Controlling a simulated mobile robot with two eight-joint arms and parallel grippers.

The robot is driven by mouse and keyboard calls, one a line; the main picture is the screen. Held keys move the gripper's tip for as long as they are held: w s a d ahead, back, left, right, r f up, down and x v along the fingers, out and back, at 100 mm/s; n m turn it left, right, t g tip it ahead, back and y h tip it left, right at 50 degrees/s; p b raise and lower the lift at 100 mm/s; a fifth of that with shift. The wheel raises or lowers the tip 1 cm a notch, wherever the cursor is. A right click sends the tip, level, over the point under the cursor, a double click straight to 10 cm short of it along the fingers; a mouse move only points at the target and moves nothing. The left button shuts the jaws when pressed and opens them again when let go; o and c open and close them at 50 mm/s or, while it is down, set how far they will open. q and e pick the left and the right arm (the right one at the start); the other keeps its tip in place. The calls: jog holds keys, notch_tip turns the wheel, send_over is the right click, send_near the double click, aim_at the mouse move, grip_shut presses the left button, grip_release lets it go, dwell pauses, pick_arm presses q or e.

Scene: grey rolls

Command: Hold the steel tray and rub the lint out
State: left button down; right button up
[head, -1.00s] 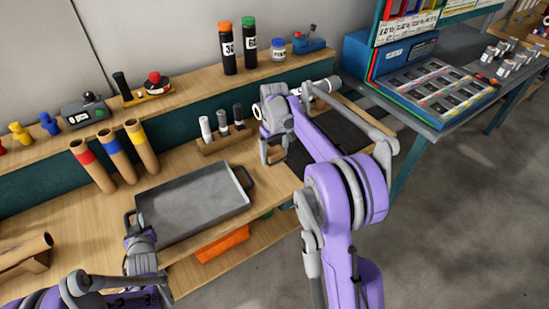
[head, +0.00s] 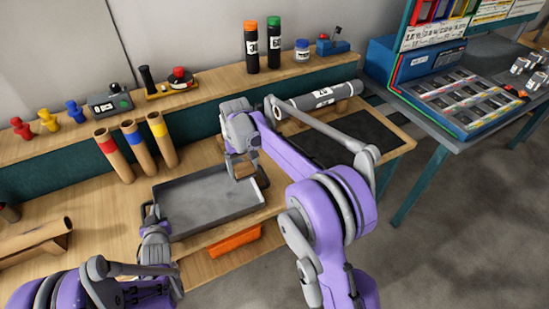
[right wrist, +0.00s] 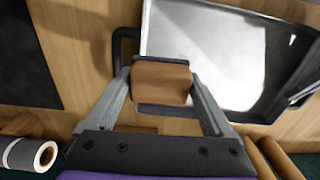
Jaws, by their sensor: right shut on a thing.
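The grey steel tray (head: 205,210) lies on the wooden bench; it also shows in the right wrist view (right wrist: 205,50), with a bright glare. My left gripper (head: 152,222) is at the tray's left handle; its fingers are too small and covered to tell whether they are closed on it. My right gripper (head: 243,170) is shut on a brown block (right wrist: 161,84) with a dark edge. The block is over the tray's right end, near the right handle (right wrist: 122,48). Whether it touches the tray floor I cannot tell. I cannot make out lint.
Three cardboard tubes (head: 135,145) with coloured bands stand behind the tray. A grey roll (head: 320,97) and a dark mat (head: 350,138) are on the right. A raised shelf (head: 200,83) holds bottles and small tools.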

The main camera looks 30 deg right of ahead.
send_over(228, 197)
jog(key=shift+d+f, duration=0.1)
jog(key=shift+f, duration=3.5)
jog(key=shift+d+f, duration=0.5)
jog(key=shift+f, duration=0.15)
jog(key=shift+c, duration=0.6)
jog(key=shift+s+d, duration=0.15)
jog(key=shift+d, duration=1.1)
jog(key=a, duration=0.3)
jog(key=shift+a, duration=0.2)
jog(key=shift+a+r, duration=0.1)
jog(key=shift+r, duration=4)
